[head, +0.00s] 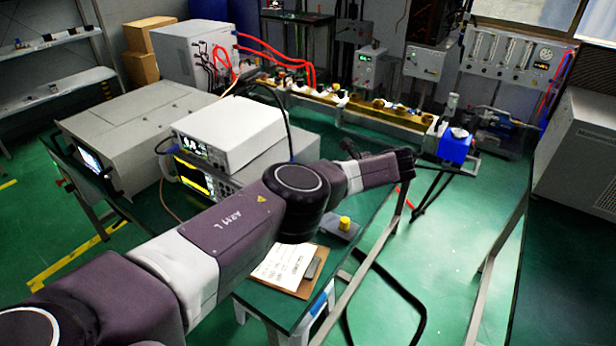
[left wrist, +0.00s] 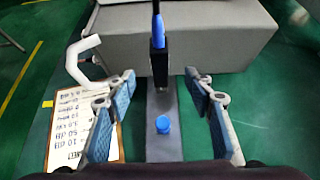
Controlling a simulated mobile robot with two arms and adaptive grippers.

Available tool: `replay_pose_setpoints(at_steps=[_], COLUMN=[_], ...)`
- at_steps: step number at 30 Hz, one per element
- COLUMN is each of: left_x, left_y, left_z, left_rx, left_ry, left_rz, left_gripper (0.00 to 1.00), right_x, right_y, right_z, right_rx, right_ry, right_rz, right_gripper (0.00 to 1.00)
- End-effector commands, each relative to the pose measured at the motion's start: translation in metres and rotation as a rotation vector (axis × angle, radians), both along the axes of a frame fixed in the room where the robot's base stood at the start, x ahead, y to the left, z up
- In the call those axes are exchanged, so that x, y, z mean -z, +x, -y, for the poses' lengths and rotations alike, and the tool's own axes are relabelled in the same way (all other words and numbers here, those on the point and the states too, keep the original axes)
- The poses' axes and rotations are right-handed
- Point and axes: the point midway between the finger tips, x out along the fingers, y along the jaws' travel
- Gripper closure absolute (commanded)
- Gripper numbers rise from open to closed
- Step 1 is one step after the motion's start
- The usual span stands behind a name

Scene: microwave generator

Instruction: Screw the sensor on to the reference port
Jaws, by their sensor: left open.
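My left gripper (left wrist: 160,115) is open and empty in the left wrist view, its blue-padded fingers spread to either side. Between them and beyond lies a grey bar (left wrist: 165,148) with a blue round knob (left wrist: 163,125) on it. Past the knob, a black connector with a blue cable (left wrist: 159,55) stands at the bar's far part; it may be the sensor. The fingers appear apart from both. I cannot tell which part is the reference port. My right gripper is not in view.
A clipboard with paper (head: 285,266) lies on the green bench, near a grey block with a yellow knob (head: 345,225). White stacked instruments (head: 228,130) stand left of my arm. A brass manifold (head: 385,115) with red hoses runs behind. A blue device (head: 455,146) stands at right.

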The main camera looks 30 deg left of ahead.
Motion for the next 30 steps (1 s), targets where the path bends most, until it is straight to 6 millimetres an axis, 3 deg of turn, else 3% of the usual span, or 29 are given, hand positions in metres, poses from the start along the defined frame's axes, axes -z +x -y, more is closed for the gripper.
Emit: replay_pose_setpoints(at_steps=[10,21,30], left_x=[0.020,0.041,0.049], left_y=[0.002,0.004,0.005], left_z=[-0.028,-0.059,-0.074], left_rx=[-0.002,-0.001,-0.001], left_ry=[0.002,0.000,0.001], left_rz=[0.000,0.000,0.000], left_gripper=[0.52,0.52,0.52], right_x=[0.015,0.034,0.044], right_y=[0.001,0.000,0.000], right_z=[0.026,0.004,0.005], right_rx=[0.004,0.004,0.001], right_ry=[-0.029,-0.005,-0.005], right_rz=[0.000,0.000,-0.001], right_gripper=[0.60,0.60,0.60])
